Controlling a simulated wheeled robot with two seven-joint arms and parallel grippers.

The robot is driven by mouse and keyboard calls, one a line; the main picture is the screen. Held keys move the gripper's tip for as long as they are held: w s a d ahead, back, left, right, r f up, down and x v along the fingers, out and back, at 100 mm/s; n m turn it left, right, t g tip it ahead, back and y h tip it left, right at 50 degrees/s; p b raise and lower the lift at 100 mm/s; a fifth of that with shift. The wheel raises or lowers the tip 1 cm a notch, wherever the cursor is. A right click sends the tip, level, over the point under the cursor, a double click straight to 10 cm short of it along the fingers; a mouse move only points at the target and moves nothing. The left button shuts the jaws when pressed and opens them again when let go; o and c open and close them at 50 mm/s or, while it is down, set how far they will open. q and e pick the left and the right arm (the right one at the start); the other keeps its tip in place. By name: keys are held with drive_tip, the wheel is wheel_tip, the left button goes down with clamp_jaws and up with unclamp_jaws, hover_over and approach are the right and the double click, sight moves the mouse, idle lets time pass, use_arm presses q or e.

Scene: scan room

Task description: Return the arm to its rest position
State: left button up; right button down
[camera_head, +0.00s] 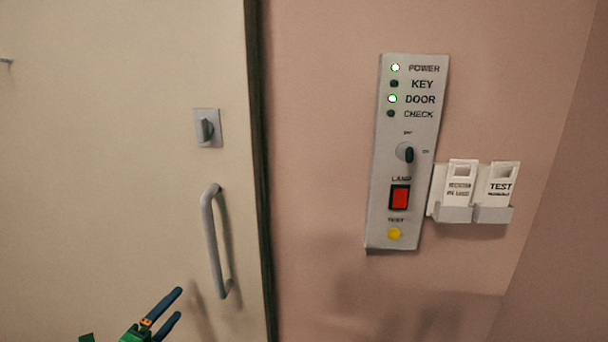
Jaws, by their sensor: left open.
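My left gripper (175,308) shows at the bottom left, in front of the cream door. Its two dark blue fingers are apart and nothing is between them. It is below and left of the grey door handle (211,240), with a visible gap between them. Most of my left arm is below the frame. My right gripper does not show.
The cream door (110,150) has a small turn latch (206,128). On the pink wall is a grey panel (378,215) with POWER and DOOR lamps lit, a rotary switch, a red switch (400,197) and a yellow button (394,234).

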use_arm(q)
drive_tip(key=s+d+f+n+g+y, duration=0.1)
drive_tip(key=s+f+n+g+y, duration=0.15)
drive_tip(key=s+f+n, duration=0.55)
drive_tip(key=s+f+n+g+y, duration=0.1)
drive_tip(key=s+f+g, duration=0.35)
drive_tip(key=f, duration=0.75)
drive_tip(key=s+d+f+n+g+y, duration=0.1)
drive_tip(key=s+f+n, duration=0.4)
drive_tip(key=s+f, duration=0.45)
drive_tip(key=s+d+f+n+g, duration=0.2)
drive_tip(key=s+f, duration=0.1)
drive_tip(key=s, duration=0.5)
drive_tip(key=s+d+f+n+g, duration=0.2)
drive_tip(key=s+d+f+g, duration=0.1)
drive_tip(key=s, duration=0.5)
drive_tip(key=s+d+f+n+g, duration=0.2)
drive_tip(key=s+d+f, duration=0.1)
drive_tip(key=s, duration=0.5)
drive_tip(key=shift+f+n+g+h, duration=0.3)
drive_tip(key=shift+f+g+h, duration=0.1)
drive_tip(key=shift+f, duration=0.4)
drive_tip(key=shift+w+d, duration=0.1)
